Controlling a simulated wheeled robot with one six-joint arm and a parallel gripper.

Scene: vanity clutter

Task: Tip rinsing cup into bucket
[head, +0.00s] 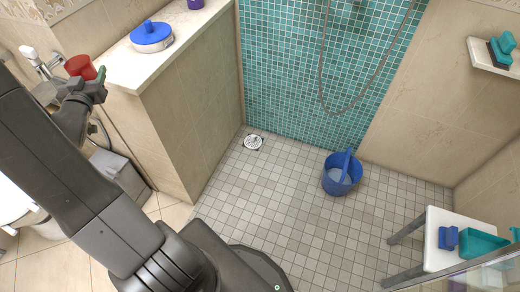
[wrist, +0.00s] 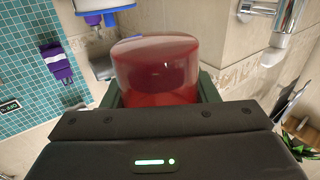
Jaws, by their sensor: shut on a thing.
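The rinsing cup is a red, slightly see-through cup (head: 80,66) at the left of the head view, beside the end of the white counter. It fills the upper middle of the wrist view (wrist: 155,70). My gripper (head: 99,78) is shut on it, with the fingers at its sides. Whether the cup holds anything cannot be seen. The blue bucket (head: 340,176) stands on the tiled shower floor, well to the right of and below my gripper. Its blue handle leans up over the rim.
The white counter (head: 122,68) holds a blue-lidded round container (head: 152,37) and a purple item (head: 195,4). A metal wall fitting (head: 42,64) is close left of the cup. A white stool (head: 450,235) with blue and teal things stands right. The shower floor around the bucket is clear.

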